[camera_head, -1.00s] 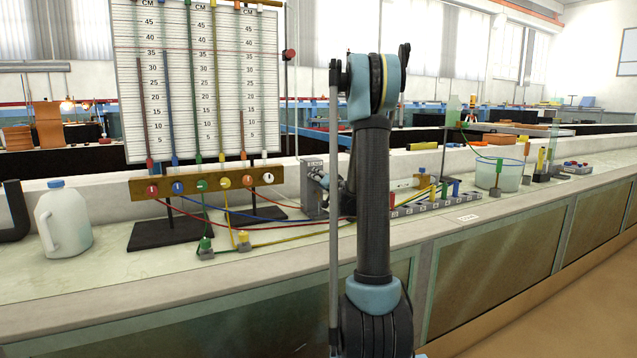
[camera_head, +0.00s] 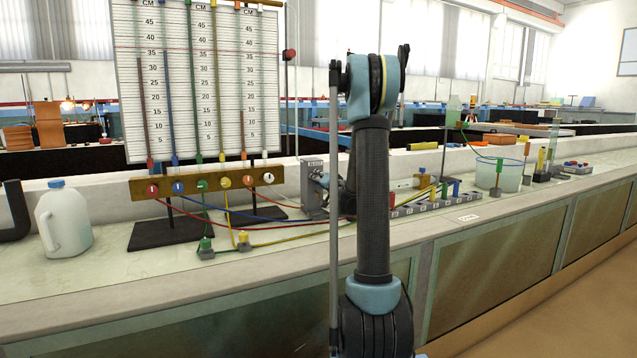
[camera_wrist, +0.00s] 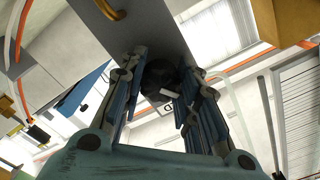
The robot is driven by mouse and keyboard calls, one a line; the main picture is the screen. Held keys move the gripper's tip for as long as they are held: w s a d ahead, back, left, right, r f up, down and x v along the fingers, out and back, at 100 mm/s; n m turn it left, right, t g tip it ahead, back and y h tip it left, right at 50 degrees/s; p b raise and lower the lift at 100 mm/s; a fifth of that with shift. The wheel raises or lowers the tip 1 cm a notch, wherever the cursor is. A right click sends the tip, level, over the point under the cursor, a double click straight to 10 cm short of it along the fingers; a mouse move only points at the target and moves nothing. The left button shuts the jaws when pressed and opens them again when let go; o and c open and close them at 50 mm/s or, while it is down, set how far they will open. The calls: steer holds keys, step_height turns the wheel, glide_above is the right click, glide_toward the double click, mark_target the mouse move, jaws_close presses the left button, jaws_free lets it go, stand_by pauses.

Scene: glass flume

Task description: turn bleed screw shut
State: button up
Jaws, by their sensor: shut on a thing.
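The bleed screw is a round dark knob (camera_wrist: 162,76) in the wrist view, below a grey block (camera_wrist: 150,35). My gripper (camera_wrist: 165,92) has one finger on each side of the knob and is shut on it. In the head view the grey block (camera_head: 309,203), with a small label on top, stands on the bench left of my arm. The knob cannot be made out there, and my arm hides most of my gripper.
A manometer board (camera_head: 205,80) with coloured tubes and valves stands left of the block. Coloured hoses (camera_head: 290,238) lie along the bench. A white jug (camera_head: 62,222) stands far left, a clear tub (camera_head: 507,175) at right. My arm hides the middle.

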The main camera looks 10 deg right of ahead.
steer(key=shift+m, duration=0.4)
steer(key=shift+d+m, duration=0.1)
steer(key=shift+m, duration=2.8)
steer(key=o, duration=1.1)
steer(key=shift+f, duration=0.1)
steer(key=shift+c, duration=0.2)
steer(key=shift+s, duration=0.1)
steer(key=v, duration=1.1)
steer(key=shift+s+d, duration=0.15)
steer(key=shift+s, duration=0.2)
